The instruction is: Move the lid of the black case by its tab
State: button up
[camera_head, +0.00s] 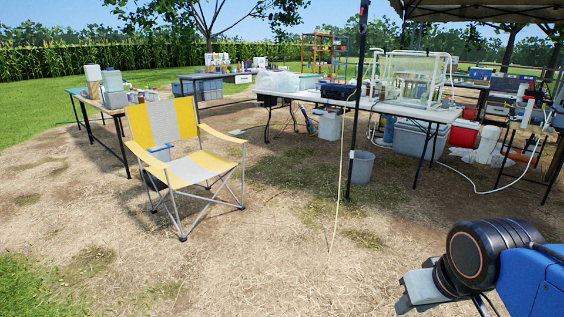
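A small dark case (338,91) sits on the white folding table in the middle distance, left of a clear-walled enclosure. It looks black with some blue, and it is too small here to make out its tab or whether its lid is open or shut. Part of my arm (478,255), with a black joint and a blue link, shows at the lower right, far in front of the tables. My gripper's fingers are not visible.
A yellow and grey folding chair (182,150) stands at the left front. A dark pole (357,110) with a pale hose stands before the white table (395,107). A grey bucket (361,167) is beside the pole. Bare ground in the front middle is clear.

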aim_at(341, 88)
jog(key=i, duration=4.8)
jog(key=i+z, duration=0.1)
jog(key=i, duration=0.45)
jog(key=i+j+z, duration=0.15)
jog(key=i, duration=0.45)
jog(key=i+j+z, duration=0.1)
jog(key=i, duration=0.45)
